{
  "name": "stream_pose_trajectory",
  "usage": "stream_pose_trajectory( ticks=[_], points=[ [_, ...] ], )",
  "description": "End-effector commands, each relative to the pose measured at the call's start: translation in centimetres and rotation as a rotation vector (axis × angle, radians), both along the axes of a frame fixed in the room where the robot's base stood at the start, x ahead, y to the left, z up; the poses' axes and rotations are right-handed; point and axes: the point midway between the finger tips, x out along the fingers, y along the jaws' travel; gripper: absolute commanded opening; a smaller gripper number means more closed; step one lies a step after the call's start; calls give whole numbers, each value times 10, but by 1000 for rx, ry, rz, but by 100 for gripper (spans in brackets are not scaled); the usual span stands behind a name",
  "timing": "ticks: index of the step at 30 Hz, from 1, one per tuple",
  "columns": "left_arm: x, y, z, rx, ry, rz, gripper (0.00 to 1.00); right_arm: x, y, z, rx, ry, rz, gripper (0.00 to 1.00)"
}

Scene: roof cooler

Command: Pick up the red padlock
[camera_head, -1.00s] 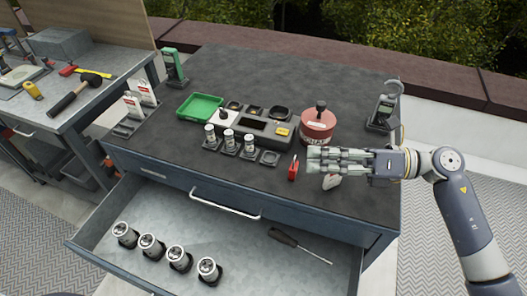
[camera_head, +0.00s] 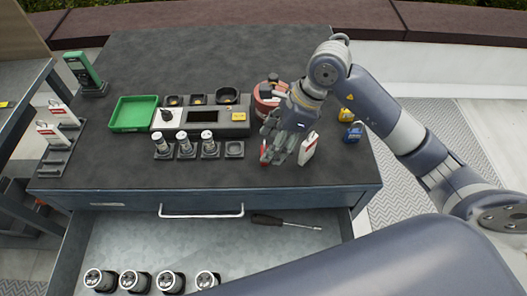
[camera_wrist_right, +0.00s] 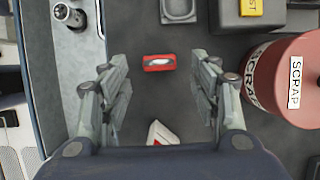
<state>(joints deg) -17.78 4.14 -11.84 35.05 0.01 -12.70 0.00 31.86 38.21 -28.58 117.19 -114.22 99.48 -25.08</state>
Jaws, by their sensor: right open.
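The red padlock (camera_head: 264,153) stands on the dark bench top near the front edge, partly hidden by my right gripper in the head view. In the right wrist view the red padlock (camera_wrist_right: 159,65), with a pale middle, lies between the line of the two fingers, toward their tips. My right gripper (camera_head: 283,150) points down over the bench beside the padlock. In the right wrist view its fingers (camera_wrist_right: 159,85) are spread wide, with nothing gripped. My left gripper is not in view.
A white tag with red marking (camera_head: 308,148) stands close right of the gripper. The red scrap tin (camera_head: 268,98) is behind it. Yellow (camera_head: 346,115) and blue (camera_head: 353,132) padlocks are at right. An open drawer (camera_head: 225,245) lies in front.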

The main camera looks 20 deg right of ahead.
Motion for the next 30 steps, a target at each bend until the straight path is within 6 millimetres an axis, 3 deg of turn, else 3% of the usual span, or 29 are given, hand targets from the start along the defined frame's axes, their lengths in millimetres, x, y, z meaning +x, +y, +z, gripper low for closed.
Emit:
stream_pose_trajectory(
  ticks=[9, 17, 18, 24, 30],
  points=[
    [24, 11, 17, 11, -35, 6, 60, 4, 20, -38, 2, 5, 1, 57],
    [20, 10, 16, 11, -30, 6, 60, 5, 21, -42, 1, 1, 1, 57],
    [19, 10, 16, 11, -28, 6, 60, 5, 21, -42, 2, 2, 0, 54],
    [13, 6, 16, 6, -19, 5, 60, 5, 21, -42, 2, 2, 0, 9],
    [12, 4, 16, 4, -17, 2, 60, 6, 21, -42, 3, 2, 0, 6]
  ],
)
